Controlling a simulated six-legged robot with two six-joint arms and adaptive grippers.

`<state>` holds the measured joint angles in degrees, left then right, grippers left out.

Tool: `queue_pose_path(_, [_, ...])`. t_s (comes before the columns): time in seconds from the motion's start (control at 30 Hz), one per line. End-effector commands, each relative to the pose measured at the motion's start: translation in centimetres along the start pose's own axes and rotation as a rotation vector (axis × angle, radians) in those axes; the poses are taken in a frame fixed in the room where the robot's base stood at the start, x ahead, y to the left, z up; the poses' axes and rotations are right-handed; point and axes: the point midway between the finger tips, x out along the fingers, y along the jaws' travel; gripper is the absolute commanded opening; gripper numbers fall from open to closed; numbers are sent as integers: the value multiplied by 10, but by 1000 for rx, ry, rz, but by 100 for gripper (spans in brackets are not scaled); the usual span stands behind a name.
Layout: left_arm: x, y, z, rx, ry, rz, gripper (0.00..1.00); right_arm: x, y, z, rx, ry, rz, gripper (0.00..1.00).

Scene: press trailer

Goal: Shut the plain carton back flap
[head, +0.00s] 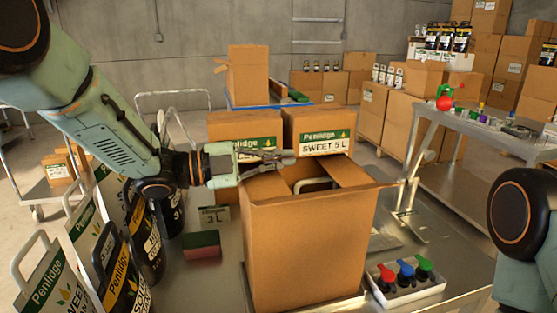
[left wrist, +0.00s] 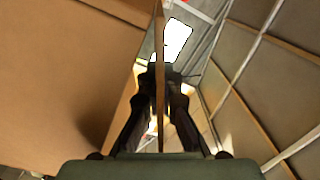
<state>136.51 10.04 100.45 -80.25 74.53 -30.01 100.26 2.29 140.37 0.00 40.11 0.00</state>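The plain carton (head: 309,246) stands upright on the metal table in the head view, its top partly open. My left gripper (head: 287,157) is over the carton's back left top edge. In the left wrist view, a thin cardboard panel (left wrist: 159,45), seen edge-on, runs between the fingers of the left gripper (left wrist: 161,75). It may be the back flap. The fingertips are close on either side; I cannot tell whether they grip it. My right gripper is out of view.
Two Penlidge boxes (head: 318,141) stand just behind the carton. A white tray of coloured caps (head: 406,284) sits at the front right.

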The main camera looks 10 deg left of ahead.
Motion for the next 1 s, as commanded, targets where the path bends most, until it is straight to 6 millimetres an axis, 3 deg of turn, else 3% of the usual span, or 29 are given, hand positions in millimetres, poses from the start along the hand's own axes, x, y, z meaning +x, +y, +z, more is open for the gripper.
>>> queue_pose_path(0.3, [0,0,0,-1,0,0,25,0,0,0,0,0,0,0])
queue_pose_path(0.63, [-3,-1,0,-1,0,-2,25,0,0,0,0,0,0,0])
queue_pose_path(1.0, [-54,-2,0,-1,-2,-7,25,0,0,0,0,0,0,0])
